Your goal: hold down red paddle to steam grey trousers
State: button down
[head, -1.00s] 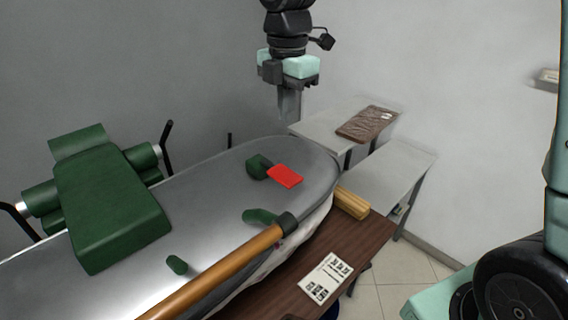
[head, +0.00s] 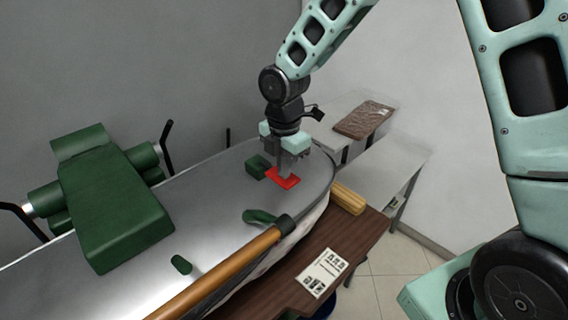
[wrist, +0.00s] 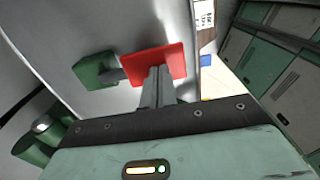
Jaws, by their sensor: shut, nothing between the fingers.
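The red paddle (head: 286,183) is a flat plate joined to a green block (head: 257,167) near the rounded far end of the grey pressing machine top (head: 215,200). My gripper (head: 284,174) is shut and empty, pointing down with its fingertips at the paddle. In the wrist view the shut fingers (wrist: 157,72) overlap the paddle (wrist: 135,62); whether they touch or press it I cannot tell. I cannot make out any grey trousers; pale cloth shows below the machine's edge.
A wooden bar (head: 225,268) runs along the machine's near edge. A large green padded unit (head: 115,215) stands at left. A brown table (head: 350,235) holds a printed card (head: 324,272) and a yellow block (head: 347,198). White side tables, one with a brown package (head: 364,119), stand behind.

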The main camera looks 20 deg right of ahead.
jog(key=f+b, duration=0.1)
jog(key=t+b, duration=0.1)
jog(key=shift+s+d+f+b, duration=0.15)
jog(key=shift+s+f+b, duration=0.05)
jog(key=shift+f+b, duration=0.2)
jog(key=t+b, duration=0.1)
jog(key=f+t+y+b, duration=0.1)
jog(key=b, duration=0.1)
jog(key=shift+s+f, duration=0.2)
jog(key=shift+f, duration=0.05)
jog(key=shift+r, duration=0.25)
jog(key=shift+r+p, duration=0.1)
jog(key=shift+p, duration=0.2)
dwell(4.0)
jog(key=shift+w+r+p, duration=0.1)
jog(key=shift+r+p, duration=0.6)
jog(key=shift+p, duration=0.05)
jog(key=shift+r, duration=0.1)
